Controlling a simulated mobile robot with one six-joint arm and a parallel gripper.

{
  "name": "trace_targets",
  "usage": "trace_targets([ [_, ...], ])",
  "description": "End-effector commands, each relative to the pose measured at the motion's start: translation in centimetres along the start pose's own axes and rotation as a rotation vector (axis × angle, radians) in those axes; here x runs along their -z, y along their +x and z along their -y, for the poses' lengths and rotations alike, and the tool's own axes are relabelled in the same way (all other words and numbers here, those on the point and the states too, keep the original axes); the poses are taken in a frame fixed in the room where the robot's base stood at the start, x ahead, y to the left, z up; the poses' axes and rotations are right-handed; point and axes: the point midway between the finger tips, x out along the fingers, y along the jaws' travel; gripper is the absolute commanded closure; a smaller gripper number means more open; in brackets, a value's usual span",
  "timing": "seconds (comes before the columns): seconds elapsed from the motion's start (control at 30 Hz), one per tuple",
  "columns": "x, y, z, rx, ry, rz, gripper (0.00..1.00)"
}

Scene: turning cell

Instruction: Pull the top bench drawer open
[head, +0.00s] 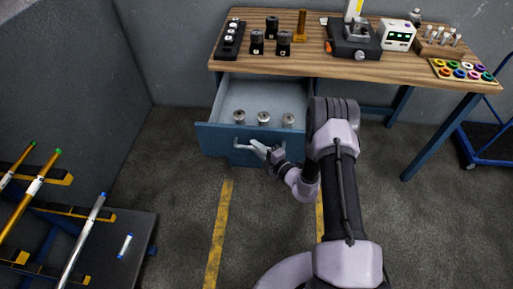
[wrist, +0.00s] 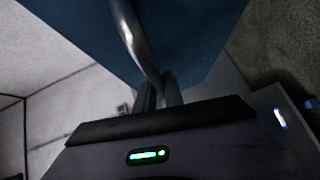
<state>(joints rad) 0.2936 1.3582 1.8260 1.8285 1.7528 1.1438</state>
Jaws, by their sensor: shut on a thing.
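The top bench drawer (head: 215,139) has a blue front and stands pulled out from under the wooden bench top. Its grey inside shows, with several small metal parts (head: 263,117) standing in a row. My gripper (head: 262,147) is at the drawer's front, shut on the bar handle (head: 243,146). In the wrist view the metal handle (wrist: 133,32) runs down to the dark fingers of my gripper (wrist: 159,90), with the blue drawer front (wrist: 195,35) behind. The right part of the drawer front is hidden behind my arm.
The wooden bench (head: 300,67) carries tool holders (head: 270,38), a vice-like fixture (head: 352,40), a small display box (head: 398,35) and a tray of coloured rings (head: 462,70). A rack with rods (head: 80,240) stands at lower left. A blue cart (head: 490,145) is at right. Floor before the drawer is clear.

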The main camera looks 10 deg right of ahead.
Motion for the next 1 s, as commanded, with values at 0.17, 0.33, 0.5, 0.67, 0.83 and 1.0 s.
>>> trace_targets([
  [0.17, -0.1, 0.0, -0.1, -0.002, 0.0, 0.001, 1.0],
  [0.33, -0.1, 0.0, -0.1, -0.001, 0.0, 0.001, 0.74],
  [0.5, 0.0, 0.0, -0.1, -0.001, 0.0, 0.001, 0.66],
  [0.67, 0.0, 0.0, -0.1, -0.001, 0.0, 0.001, 0.66],
  [0.83, -0.1, -1.9, -0.2, 0.001, 0.002, 0.003, 0.66],
  [1.0, -0.1, -6.4, -0.3, 0.0, 0.005, 0.006, 0.66],
])
